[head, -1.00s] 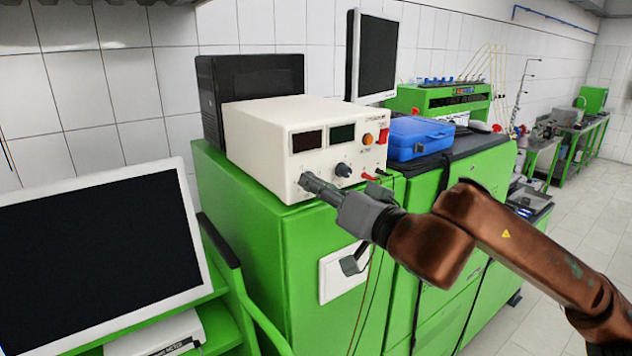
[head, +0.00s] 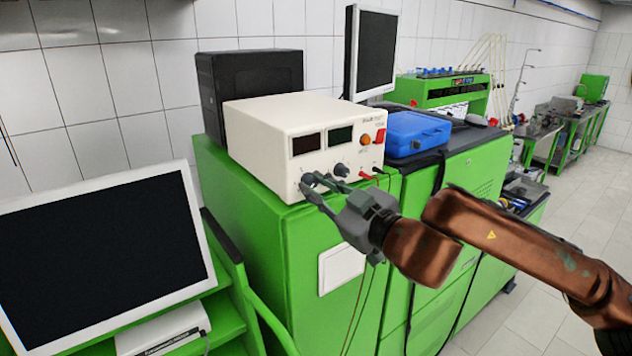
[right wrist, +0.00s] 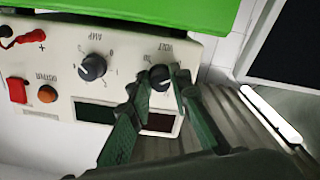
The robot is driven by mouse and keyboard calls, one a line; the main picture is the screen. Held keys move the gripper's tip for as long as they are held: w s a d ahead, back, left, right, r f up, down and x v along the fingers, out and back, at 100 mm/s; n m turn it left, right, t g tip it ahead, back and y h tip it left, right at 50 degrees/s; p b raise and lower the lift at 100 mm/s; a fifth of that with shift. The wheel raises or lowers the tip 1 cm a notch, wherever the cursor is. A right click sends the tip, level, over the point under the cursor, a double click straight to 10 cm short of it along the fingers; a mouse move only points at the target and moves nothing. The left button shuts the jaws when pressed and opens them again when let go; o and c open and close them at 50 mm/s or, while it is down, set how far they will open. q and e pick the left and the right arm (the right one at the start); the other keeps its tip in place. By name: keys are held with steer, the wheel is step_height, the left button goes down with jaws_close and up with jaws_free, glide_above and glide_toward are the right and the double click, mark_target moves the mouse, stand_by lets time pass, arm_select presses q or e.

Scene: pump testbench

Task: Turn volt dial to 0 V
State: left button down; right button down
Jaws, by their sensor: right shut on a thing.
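The cream power supply (head: 270,128) stands on the green cabinet, its front panel facing my right arm. My right gripper (head: 308,184) reaches its lower left front corner, where the fingers mostly hide the volt dial. In the right wrist view the black volt dial (right wrist: 160,77) sits under the VOLT lettering. The two green fingers of my right gripper (right wrist: 157,84) stand on either side of it, closed on it. The dial's pointer and exact setting are too small to tell. My left gripper is not in view.
The amp dial (right wrist: 93,66) is close beside the volt dial on the panel. Red and black leads (head: 367,175) hang from the panel's right end near my gripper. A blue case (head: 417,136) lies to the right. A monitor (head: 100,250) stands at the left front.

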steer(key=shift+f+n+p, duration=0.1)
steer(key=shift+n+p, duration=0.3)
steer(key=shift+n, duration=0.7)
steer(key=c, duration=1.8)
jaws_free()
steer(key=v, duration=1.2)
